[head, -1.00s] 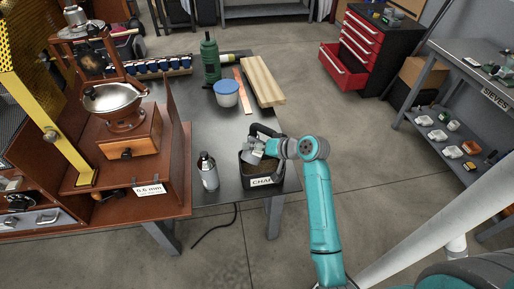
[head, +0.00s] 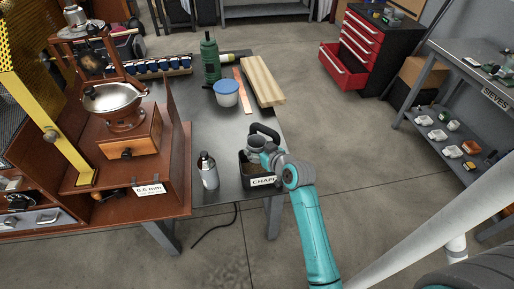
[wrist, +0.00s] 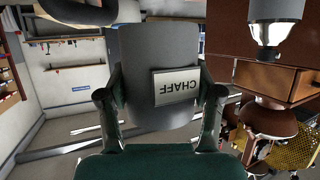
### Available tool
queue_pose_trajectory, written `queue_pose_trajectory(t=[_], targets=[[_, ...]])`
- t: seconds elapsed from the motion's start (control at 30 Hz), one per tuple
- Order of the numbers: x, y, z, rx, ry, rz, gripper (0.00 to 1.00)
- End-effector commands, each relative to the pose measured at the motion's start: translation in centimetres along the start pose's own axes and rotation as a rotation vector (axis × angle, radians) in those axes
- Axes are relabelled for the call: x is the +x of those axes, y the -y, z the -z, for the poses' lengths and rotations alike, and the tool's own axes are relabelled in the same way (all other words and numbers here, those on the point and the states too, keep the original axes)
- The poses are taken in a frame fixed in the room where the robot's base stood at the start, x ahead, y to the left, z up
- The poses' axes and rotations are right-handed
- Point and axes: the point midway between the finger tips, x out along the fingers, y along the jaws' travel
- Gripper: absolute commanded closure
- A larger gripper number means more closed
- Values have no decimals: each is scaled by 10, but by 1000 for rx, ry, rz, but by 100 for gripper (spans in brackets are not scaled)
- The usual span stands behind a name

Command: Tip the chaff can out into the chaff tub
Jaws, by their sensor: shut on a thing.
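The chaff can (wrist: 150,75) is a grey cylinder with a white CHAFF label. My gripper (wrist: 160,112) is shut around it, one finger on each side. The label and the room both appear upside down in the wrist view, so the can looks roughly upright. In the head view the can (head: 254,142) is small and partly covered by my gripper (head: 266,153). The chaff tub (head: 262,182) is a black open box labelled CHAFF at the table's front right corner. The can is above the tub's back part. Brownish material shows inside the tub; the can's inside is hidden.
A silver bottle (head: 208,171) stands close left of the tub. A wooden stand with a drawer unit (head: 130,143) and metal bowl is farther left. A blue-lidded tub (head: 227,93), a green bottle (head: 210,60) and a wood block (head: 263,80) stand behind.

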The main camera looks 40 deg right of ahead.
Motion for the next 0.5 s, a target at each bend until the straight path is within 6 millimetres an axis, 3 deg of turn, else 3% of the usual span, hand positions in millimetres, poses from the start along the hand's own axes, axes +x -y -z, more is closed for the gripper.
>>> queue_pose_trajectory(t=[0.33,0.5], targets=[[1,-2,1,-1,-1,7,77],[9,-13,0,-22,-2,62,77]])
